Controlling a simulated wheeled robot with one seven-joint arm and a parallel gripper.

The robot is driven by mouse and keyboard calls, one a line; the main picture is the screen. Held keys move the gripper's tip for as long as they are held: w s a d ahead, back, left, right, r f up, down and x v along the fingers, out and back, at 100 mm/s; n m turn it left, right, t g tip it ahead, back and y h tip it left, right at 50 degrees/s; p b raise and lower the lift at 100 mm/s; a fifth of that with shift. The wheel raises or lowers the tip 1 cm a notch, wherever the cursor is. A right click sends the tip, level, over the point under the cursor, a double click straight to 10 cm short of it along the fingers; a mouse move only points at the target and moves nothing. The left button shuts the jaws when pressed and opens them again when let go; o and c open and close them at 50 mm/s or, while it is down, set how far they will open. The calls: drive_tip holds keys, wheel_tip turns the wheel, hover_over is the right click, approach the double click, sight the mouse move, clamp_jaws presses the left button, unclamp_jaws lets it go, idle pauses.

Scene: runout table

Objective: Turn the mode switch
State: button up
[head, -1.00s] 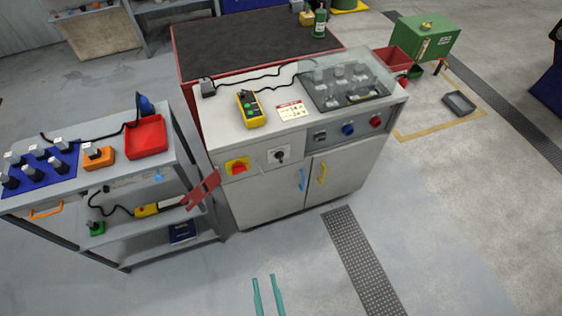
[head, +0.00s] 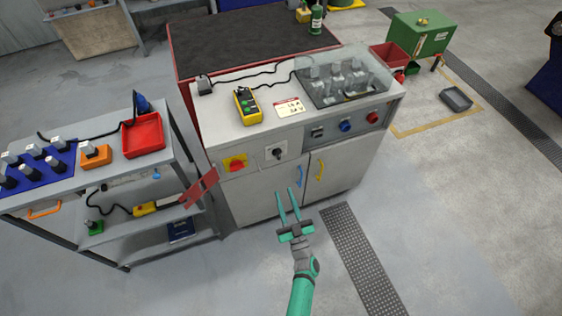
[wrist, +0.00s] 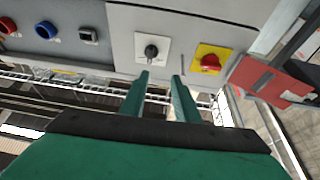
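The mode switch (head: 277,153) is a small black knob on a white square plate on the cabinet's front panel. It also shows in the wrist view (wrist: 151,52), upper middle, just beyond my fingertips. My gripper (head: 288,191) is green, in front of the cabinet and below the switch in the head view. In the wrist view the two fingers (wrist: 160,76) are apart with nothing between them. The gripper is not touching the switch. A red knob on a yellow plate (head: 235,163) sits left of the switch in the head view.
The cabinet (head: 258,196) has blue and yellow door handles. Blue (head: 346,125) and red (head: 372,117) knobs are on its panel. A red flap (head: 201,187) juts out between the cabinet and the grey cart (head: 186,190). The floor in front is clear.

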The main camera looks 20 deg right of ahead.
sight(279, 157)
drive_tip(key=shift+n+y, duration=0.3)
drive_tip(key=shift+y, duration=0.1)
drive_tip(key=d+x, duration=0.1)
drive_tip(key=x, duration=0.3)
drive_tip(key=d+x, duration=0.1)
drive_tip(key=x, duration=0.3)
drive_tip(key=d+x, duration=0.1)
drive_tip(key=x, duration=0.4)
drive_tip(key=shift+w+d+f, duration=0.1)
drive_tip(key=shift+w+f, duration=0.05)
drive_tip(key=shift+w, duration=0.1)
clamp_jaws()
